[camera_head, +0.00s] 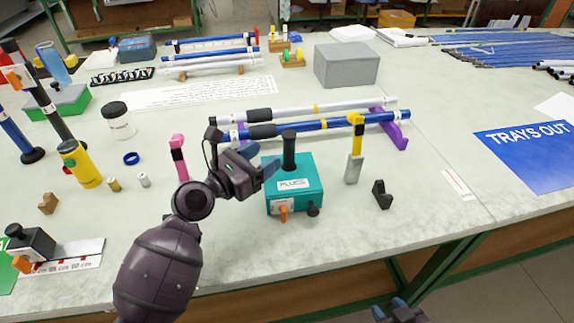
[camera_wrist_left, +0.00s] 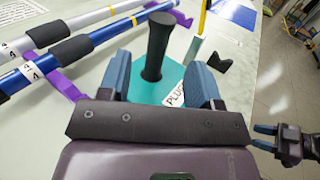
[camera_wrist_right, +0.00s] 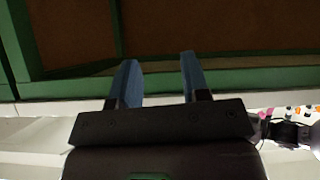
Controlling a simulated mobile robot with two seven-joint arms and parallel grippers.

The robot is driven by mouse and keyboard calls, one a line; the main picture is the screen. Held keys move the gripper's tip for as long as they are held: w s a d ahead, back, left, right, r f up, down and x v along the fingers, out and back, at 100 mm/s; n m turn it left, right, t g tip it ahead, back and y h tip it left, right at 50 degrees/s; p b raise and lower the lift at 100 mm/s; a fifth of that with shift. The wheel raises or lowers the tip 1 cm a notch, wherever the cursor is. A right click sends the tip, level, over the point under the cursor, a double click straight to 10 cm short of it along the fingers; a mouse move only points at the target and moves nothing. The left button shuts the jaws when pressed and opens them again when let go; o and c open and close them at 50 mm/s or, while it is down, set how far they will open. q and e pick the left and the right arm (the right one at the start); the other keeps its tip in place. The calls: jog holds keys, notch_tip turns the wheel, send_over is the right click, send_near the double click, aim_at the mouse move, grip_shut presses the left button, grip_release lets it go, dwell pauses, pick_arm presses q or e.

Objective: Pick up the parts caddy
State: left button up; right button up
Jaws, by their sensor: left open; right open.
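The parts caddy (camera_head: 296,190) is a teal box with a PLUGS label and an upright black handle (camera_head: 289,150). It stands near the front edge of the table. My left gripper (camera_head: 268,165) is open beside the caddy's left side, its fingers pointing at the handle. In the left wrist view the black handle (camera_wrist_left: 158,45) rises between and beyond the two blue fingers (camera_wrist_left: 162,82), with no finger seen touching it. My right gripper (camera_head: 392,308) is open and empty, low in front of the table. In the right wrist view its fingers (camera_wrist_right: 160,82) face the table's green frame.
Behind the caddy, white and blue rods (camera_head: 330,124) lie on purple supports. A yellow-topped tool (camera_head: 355,150) and a black block (camera_head: 381,194) stand right of it. A pink tool (camera_head: 178,155) stands left of it.

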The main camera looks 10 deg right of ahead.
aim_at(285, 146)
pick_arm(q)
jog(key=x, duration=0.3)
jog(key=shift+w+d+f+b, duration=0.1)
jog(key=shift+d+f+b, duration=0.05)
jog(key=shift+d+b, duration=0.2)
jog(key=shift+w+d, duration=0.2)
jog(key=shift+d, duration=0.2)
jog(key=x, duration=0.2)
jog(key=f+b+x, duration=0.1)
jog(key=x, duration=0.1)
jog(key=shift+w, duration=0.25)
jog(key=shift+w+d+r+b, duration=0.2)
jog(key=shift+d+b, duration=0.1)
jog(key=shift+d, duration=0.1)
grip_shut()
pick_arm(e)
jog(key=f, duration=0.1)
jog(key=s+f, duration=0.1)
jog(key=shift+f, duration=0.3)
